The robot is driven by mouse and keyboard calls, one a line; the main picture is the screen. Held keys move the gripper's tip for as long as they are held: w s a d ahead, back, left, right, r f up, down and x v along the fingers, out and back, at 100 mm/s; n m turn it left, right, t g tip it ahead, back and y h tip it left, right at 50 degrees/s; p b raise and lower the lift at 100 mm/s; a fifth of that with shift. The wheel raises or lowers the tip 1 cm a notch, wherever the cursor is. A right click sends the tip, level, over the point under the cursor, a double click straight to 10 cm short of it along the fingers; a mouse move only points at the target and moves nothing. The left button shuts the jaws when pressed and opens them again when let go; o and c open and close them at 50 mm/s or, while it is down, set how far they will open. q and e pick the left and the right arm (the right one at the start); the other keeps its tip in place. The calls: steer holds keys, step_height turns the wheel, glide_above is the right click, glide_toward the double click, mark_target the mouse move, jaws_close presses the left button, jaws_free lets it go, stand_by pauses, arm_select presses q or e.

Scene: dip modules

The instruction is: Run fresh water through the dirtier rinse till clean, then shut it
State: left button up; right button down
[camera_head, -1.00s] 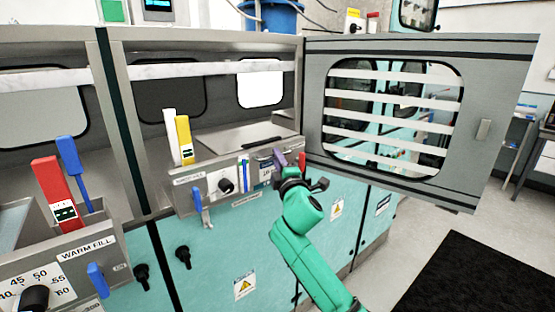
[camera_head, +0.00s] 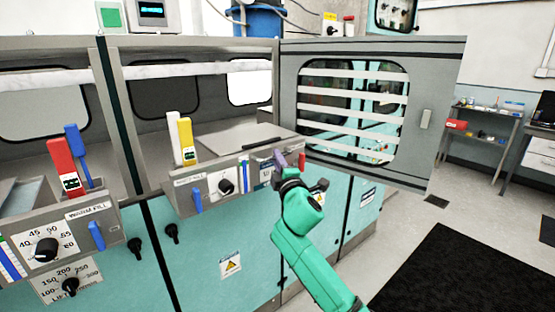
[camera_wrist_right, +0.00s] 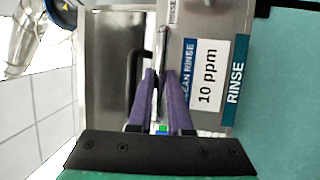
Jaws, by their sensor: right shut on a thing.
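My right gripper (camera_head: 280,158) is at the right end of the middle tank's front panel (camera_head: 255,170). In the right wrist view its purple fingers (camera_wrist_right: 161,100) are closed on a thin grey lever (camera_wrist_right: 161,62). Beside it, a display reads "10 ppm" (camera_wrist_right: 207,76), with a "CLEAN RINSE" label and a blue "RINSE" strip (camera_wrist_right: 236,82). The panel also has a black knob (camera_head: 226,186), a blue lever (camera_head: 197,200) and a blue level strip (camera_head: 244,173). My left gripper is not in view.
The open barred door (camera_head: 355,110) stands right of the tank, close to my right gripper. Yellow (camera_head: 186,140) and white (camera_head: 175,135) handles rise at the panel's left. The warm fill tank at left has red (camera_head: 66,168) and blue (camera_head: 77,150) handles.

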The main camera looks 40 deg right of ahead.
steer(key=c, duration=0.9)
jaws_free()
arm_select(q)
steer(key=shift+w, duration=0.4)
arm_select(e)
steer(key=shift+o, duration=0.3)
steer(key=shift+w+d, duration=0.1)
steer(key=shift+w, duration=0.1)
arm_select(q)
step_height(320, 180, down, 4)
steer(key=b, duration=0.4)
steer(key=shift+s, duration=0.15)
arm_select(e)
steer(key=v, duration=1.4)
steer(key=shift+s, duration=0.3)
steer(key=shift+f, duration=0.15)
